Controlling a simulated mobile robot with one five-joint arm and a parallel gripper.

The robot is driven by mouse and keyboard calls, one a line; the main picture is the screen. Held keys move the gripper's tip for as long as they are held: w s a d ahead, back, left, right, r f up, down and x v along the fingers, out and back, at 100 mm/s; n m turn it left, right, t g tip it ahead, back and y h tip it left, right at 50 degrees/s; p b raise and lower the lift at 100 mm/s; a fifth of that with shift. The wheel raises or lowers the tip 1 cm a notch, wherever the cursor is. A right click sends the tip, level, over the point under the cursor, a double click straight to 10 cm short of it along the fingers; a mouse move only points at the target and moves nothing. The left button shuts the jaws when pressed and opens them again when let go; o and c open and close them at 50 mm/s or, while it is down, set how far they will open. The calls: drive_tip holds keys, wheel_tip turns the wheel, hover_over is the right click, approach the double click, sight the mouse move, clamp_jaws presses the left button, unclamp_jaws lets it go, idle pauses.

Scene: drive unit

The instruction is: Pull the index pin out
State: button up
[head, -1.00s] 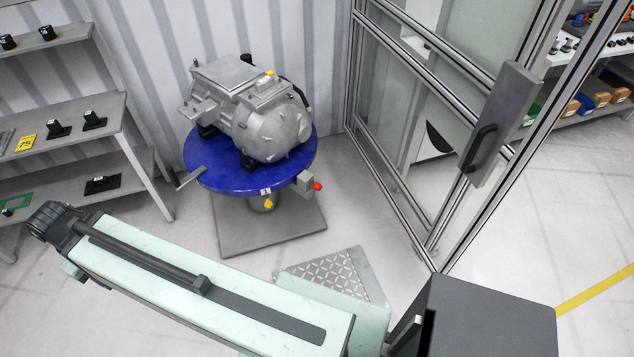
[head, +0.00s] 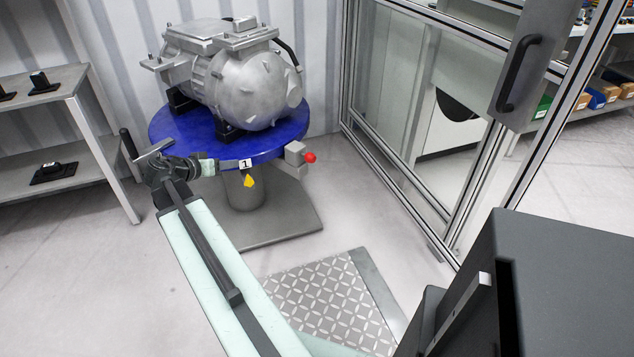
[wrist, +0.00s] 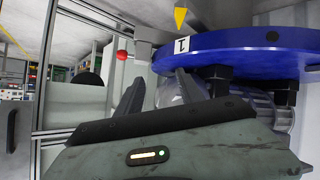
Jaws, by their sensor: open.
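The index pin shows as a red knob (head: 310,157) on a grey block (head: 295,158) at the right front edge of the blue turntable (head: 285,140). It also shows in the wrist view as a red knob (wrist: 122,55), upper left of the fingers. My gripper (head: 228,165) is at the turntable's front left rim, left of the knob and apart from it. In the wrist view my gripper (wrist: 160,88) has its two dark fingers spread with nothing held between them. The pin's shaft is hidden inside the block.
A grey drive unit (head: 235,80) stands on the turntable. A label "1" (head: 246,163) and yellow pointer (head: 249,181) are at its front rim. A glass-panelled frame (head: 400,100) stands right, shelves (head: 45,95) left. A tread plate (head: 325,300) lies on the floor in front.

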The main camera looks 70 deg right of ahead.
drive_tip(key=s+d+f+m+g+h+b, duration=0.3)
drive_tip(key=s+d+f+m+b, duration=0.1)
drive_tip(key=s+d+f+b, duration=0.7)
drive_tip(key=m+g+h+b, duration=0.1)
drive_tip(key=m+h+b, duration=0.1)
drive_tip(key=b, duration=0.6)
approach(310, 158)
drive_tip(key=d+f, duration=0.1)
drive_tip(key=d, duration=0.2)
drive_tip(key=x, duration=1.2)
drive_tip(key=shift+r, duration=0.1)
drive_tip(key=shift+c, duration=0.4)
drive_tip(key=shift+w, duration=0.1)
clamp_jaws()
